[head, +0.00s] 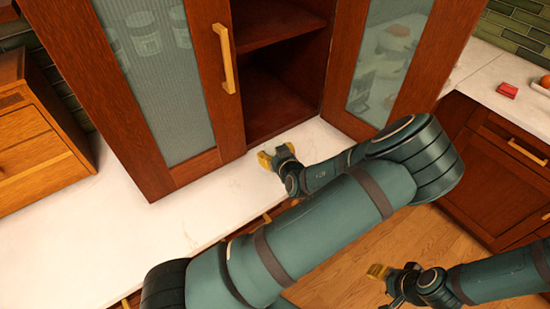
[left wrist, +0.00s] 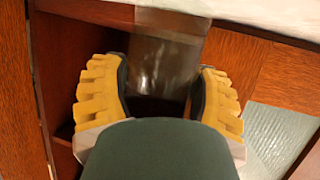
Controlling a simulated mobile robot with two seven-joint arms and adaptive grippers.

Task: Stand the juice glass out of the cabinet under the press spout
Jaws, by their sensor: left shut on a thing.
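The juice glass (left wrist: 166,62) is a clear tumbler between the yellow fingers of my left gripper (left wrist: 160,95) in the left wrist view. The gripper is shut on it; its far part is blurred. In the head view my left gripper (head: 277,158) is over the pale counter, just in front of the open cabinet bay (head: 284,95); I cannot make out the glass there. The bay has a shelf and dark inside walls. My right gripper (head: 378,272) is low at the right, over the floor, its opening unclear. The press spout is not visible.
A glazed cabinet door (head: 155,80) with a brass handle (head: 223,58) is left of the bay, another glazed panel (head: 390,60) right. A wooden drawer box (head: 40,145) stands on the counter (head: 130,235) at left.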

